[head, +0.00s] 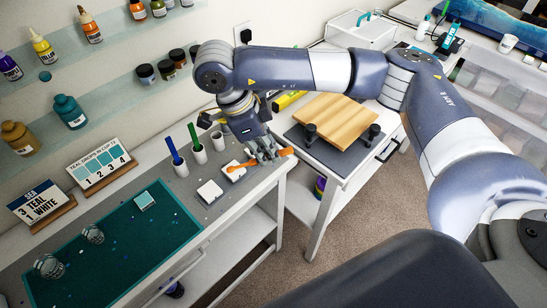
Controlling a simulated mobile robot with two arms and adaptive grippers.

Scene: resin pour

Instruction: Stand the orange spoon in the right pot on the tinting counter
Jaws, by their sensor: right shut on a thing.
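My right gripper (264,156) is shut on the orange spoon (242,166) just over the grey part of the tinting counter (214,214). The spoon lies roughly level, with an end showing on each side of the fingers, which hide its middle. Three white pots stand in a row left of the gripper. The left pot (181,170) holds a blue spoon (171,145) and the middle pot (199,156) a green spoon (193,133). The right pot (218,142), nearest the gripper, shows no spoon. My left gripper is not in view.
White square pads (210,192) lie before the pots. A teal mat (110,260) with clear cups (93,233) covers the counter's left. Sign cards (100,165) stand behind it. Shelves of bottles hang above. A wooden board (335,117) rests on the neighbouring table to the right.

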